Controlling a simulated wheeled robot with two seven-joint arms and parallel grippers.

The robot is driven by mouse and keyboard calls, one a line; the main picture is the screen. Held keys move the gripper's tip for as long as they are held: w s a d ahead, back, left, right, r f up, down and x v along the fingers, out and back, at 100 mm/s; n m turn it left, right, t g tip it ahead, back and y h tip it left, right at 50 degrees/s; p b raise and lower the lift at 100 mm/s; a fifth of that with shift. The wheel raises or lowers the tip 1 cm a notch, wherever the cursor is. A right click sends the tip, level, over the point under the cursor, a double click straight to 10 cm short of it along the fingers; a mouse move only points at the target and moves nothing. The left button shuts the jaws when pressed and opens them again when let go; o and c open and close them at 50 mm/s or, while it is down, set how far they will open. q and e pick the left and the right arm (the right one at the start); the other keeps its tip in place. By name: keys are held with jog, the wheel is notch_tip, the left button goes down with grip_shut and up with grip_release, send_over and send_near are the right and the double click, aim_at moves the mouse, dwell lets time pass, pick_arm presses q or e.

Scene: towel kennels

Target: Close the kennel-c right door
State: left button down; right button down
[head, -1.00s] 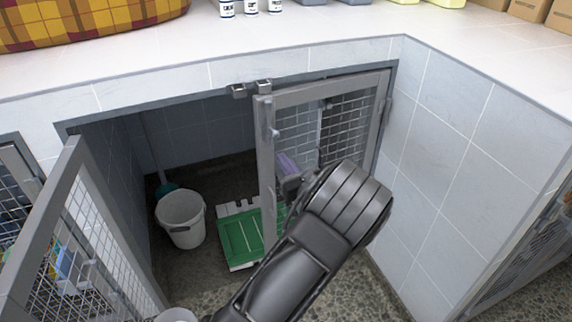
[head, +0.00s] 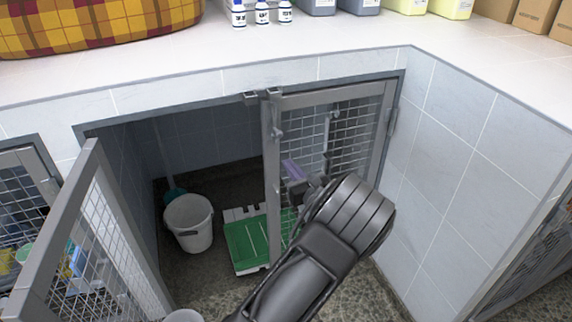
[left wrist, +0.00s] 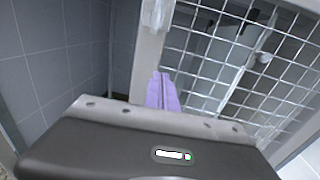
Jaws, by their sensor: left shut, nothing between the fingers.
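The kennel's right door (head: 272,180) is a grey metal frame with wire mesh, hinged at the right. It stands almost in line with the front frame, its latch edge near the middle of the opening. My left gripper (head: 300,188) is at the door's mesh near the latch edge, shut and empty; whether it touches is unclear. In the left wrist view the purple fingers (left wrist: 162,92) are beside the door's upright and the mesh (left wrist: 235,60). The left door (head: 75,235) stands swung open at the left. My right gripper is not in view.
Inside the kennel are a white bucket (head: 188,222) and a green and white tray-like item (head: 246,240). A tiled counter (head: 330,55) above holds bottles, containers and a plaid bed (head: 90,25). A tiled wall (head: 450,140) stands close at the right.

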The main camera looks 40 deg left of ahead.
pick_arm(q)
jog(key=s+p+v, duration=0.1)
jog(key=v, duration=1)
jog(key=shift+a, duration=0.25)
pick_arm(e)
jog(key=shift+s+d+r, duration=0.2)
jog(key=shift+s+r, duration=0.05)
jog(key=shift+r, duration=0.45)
pick_arm(q)
jog(key=shift+f, duration=0.2)
